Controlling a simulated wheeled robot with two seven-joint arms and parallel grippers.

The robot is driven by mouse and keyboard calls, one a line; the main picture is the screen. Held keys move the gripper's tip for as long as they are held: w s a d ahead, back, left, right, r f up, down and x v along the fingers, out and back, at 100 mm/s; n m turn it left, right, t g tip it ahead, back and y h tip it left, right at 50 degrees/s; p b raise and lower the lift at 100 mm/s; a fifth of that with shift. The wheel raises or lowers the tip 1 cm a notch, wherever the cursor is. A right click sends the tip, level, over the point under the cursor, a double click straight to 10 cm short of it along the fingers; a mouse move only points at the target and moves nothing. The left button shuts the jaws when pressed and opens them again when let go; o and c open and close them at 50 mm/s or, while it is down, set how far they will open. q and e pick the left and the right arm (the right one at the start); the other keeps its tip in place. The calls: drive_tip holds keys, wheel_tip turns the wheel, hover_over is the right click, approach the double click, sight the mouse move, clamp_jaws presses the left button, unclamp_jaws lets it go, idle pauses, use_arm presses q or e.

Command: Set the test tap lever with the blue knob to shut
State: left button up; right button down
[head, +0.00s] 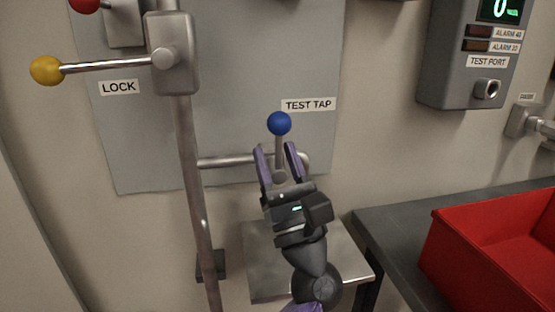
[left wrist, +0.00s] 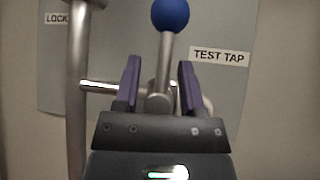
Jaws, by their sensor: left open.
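The test tap lever has a blue knob (head: 279,123) on a metal stem that stands upright from the horizontal pipe, below the TEST TAP label (head: 309,105). My left gripper (head: 278,152) is open, with its purple fingers on either side of the stem below the knob. The left wrist view also shows the blue knob (left wrist: 170,14) above the fingertips and the stem (left wrist: 165,60) between the fingers. I cannot tell whether either finger touches the stem. My right gripper is not in view.
A lever with a yellow knob (head: 46,70) points left beside the LOCK label. A vertical pipe (head: 190,160) runs left of my gripper. A small metal shelf (head: 265,285) lies below. A red bin (head: 450,245) stands on the dark bench at right, under a grey meter box (head: 455,85).

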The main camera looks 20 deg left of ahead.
use_arm(q)
drive_tip(key=b+v, duration=0.1)
drive_tip(key=v, duration=0.9)
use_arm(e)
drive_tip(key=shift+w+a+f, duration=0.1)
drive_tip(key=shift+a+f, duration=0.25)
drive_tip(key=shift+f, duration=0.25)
use_arm(q)
drive_tip(key=shift+r, duration=0.1)
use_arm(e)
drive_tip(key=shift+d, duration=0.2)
